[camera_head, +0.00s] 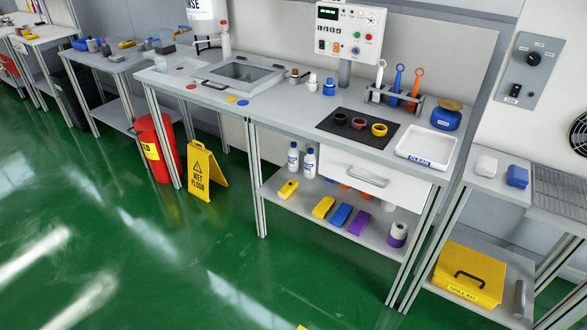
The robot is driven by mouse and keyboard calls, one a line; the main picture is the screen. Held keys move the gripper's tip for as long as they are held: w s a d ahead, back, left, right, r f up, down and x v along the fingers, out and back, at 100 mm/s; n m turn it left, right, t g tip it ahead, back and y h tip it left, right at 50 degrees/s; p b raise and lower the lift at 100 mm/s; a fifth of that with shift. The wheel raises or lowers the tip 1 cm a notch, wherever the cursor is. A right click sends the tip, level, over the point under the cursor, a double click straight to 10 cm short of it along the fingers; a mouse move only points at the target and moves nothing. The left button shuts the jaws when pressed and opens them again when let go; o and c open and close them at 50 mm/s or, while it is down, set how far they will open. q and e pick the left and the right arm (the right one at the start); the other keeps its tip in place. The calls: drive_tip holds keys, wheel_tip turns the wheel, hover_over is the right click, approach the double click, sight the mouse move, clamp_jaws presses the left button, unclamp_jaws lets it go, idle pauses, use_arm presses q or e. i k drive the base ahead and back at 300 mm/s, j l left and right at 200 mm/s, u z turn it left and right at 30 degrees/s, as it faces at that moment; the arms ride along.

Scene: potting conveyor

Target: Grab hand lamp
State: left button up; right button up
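I cannot pick out a hand lamp with certainty. A small yellow item with a pale patch (288,189) lies at the left of the lower shelf of the middle bench; its kind is too small to tell. A grey cylinder (519,298) stands or leans at the right of the yellow spill kit box, and I cannot tell what it is. Neither of my grippers is in view. A bit of something yellow (302,327) shows at the bottom edge, mostly cut off.
The middle bench (290,115) carries a sink, a control panel (350,32), a dark mat (345,138) and a white tray (427,147). A wet floor sign (204,172) and red bin (156,148) stand at left. The spill kit (469,275) sits low right. Green floor in front is clear.

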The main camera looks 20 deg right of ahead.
sight(287, 190)
drive_tip(key=i+j+z, duration=0.1)
drive_tip(key=i+z, duration=0.25)
drive_tip(key=i+j+z, duration=0.2)
drive_tip(key=z, duration=0.15)
drive_tip(key=i+j+z, duration=0.85)
drive_tip(key=j+z, duration=0.2)
drive_tip(key=i+j+z, duration=0.1)
drive_tip(key=j+z, duration=0.25)
drive_tip(key=j, duration=0.15)
drive_tip(key=i+j+z, duration=0.1)
drive_tip(key=j+z, duration=0.25)
drive_tip(key=j, duration=0.15)
drive_tip(key=j+z, duration=0.35)
drive_tip(key=j, duration=0.1)
